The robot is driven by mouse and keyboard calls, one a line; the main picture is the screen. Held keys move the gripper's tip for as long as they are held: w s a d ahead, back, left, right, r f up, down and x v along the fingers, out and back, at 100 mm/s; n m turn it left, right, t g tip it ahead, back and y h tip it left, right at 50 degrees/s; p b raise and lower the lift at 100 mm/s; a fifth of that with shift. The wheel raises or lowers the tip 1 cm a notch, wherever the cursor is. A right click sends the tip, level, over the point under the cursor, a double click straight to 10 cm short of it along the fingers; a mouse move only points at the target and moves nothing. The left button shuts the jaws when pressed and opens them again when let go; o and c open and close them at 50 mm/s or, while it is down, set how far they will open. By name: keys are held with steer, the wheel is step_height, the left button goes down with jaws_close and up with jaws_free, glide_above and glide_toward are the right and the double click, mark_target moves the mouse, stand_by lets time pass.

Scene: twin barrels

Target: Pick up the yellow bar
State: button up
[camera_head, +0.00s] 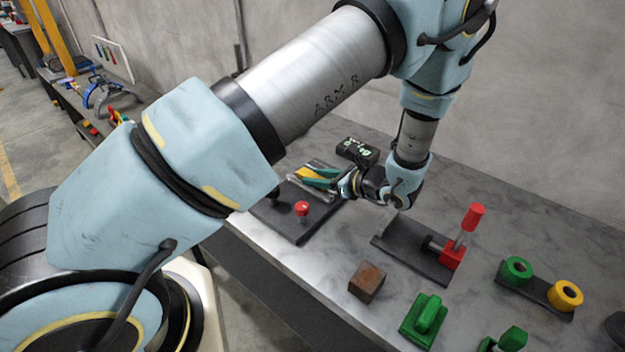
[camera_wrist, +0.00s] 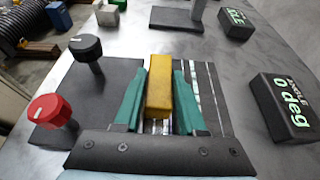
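The yellow bar (camera_wrist: 159,85) lies lengthwise between the two green fingers of my gripper (camera_wrist: 160,95) in the wrist view. A finger runs close along each side of it; whether both touch it is not clear. In the head view my gripper (camera_head: 322,177) is low over the dark board (camera_head: 290,223) at the left of the table, with some yellow showing between its fingers. The bar is mostly hidden there. I cannot tell whether the bar rests on the board or is clear of it.
A red knob (camera_wrist: 48,110) and a black knob (camera_wrist: 86,50) stand left of my gripper. A display box (camera_wrist: 285,105) reading "0 deg" is at right. A red lever (camera_head: 466,230), a brown block (camera_head: 367,282) and green and yellow rings (camera_head: 516,269) stand farther right on the table.

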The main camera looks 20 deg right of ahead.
jaws_close()
stand_by(0.9)
